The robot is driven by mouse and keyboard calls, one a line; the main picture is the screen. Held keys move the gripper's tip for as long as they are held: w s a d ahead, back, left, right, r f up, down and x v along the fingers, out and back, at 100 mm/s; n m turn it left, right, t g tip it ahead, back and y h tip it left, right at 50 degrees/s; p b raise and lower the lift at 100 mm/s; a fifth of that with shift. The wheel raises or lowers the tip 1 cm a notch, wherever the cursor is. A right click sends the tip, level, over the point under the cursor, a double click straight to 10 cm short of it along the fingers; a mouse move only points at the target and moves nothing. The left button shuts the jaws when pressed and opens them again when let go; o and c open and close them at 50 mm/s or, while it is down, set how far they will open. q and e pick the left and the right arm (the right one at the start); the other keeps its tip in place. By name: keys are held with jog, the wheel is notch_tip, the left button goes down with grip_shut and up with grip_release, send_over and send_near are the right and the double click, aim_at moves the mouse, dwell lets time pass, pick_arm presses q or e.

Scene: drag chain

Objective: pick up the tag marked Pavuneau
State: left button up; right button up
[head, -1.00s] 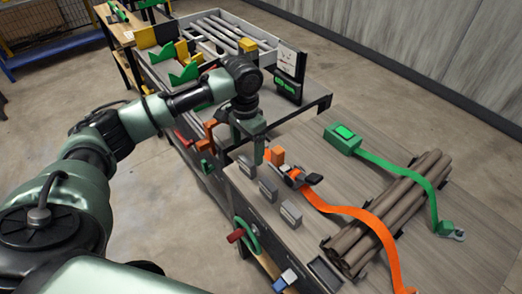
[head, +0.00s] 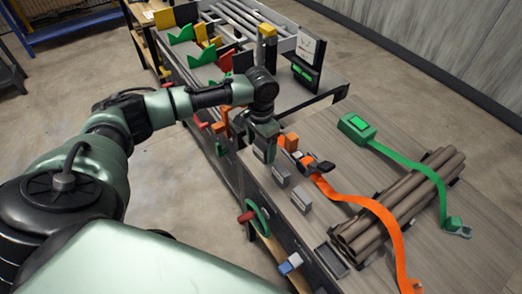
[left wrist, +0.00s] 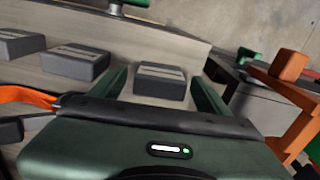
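Several small dark grey tags with pale label strips sit in a row along the table's edge. In the head view two show clearly, a middle tag (head: 281,175) and a front tag (head: 302,200); the far one is mostly hidden by my left gripper (head: 265,153). In the left wrist view the far tag (left wrist: 160,83) appears between the two spread fingers of my left gripper (left wrist: 160,76), with a gap on each side. Two more tags, one (left wrist: 73,66) and another (left wrist: 17,43), lie to the left. No label is readable, so I cannot tell which says Pavuneau. My right gripper is out of view.
An orange strap (head: 370,205) with a dark ratchet (head: 315,165) lies right of the tags. A green strap (head: 405,160) and brown pipes (head: 400,205) lie farther right. Orange brackets (left wrist: 292,66) stand close to the gripper. Bare tabletop (head: 335,140) shows behind the ratchet.

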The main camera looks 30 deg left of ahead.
pick_arm(q)
jog(key=c, duration=1)
jog(key=shift+c, duration=1)
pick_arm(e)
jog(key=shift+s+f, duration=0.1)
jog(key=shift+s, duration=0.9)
pick_arm(q)
jog(key=shift+r, duration=0.15)
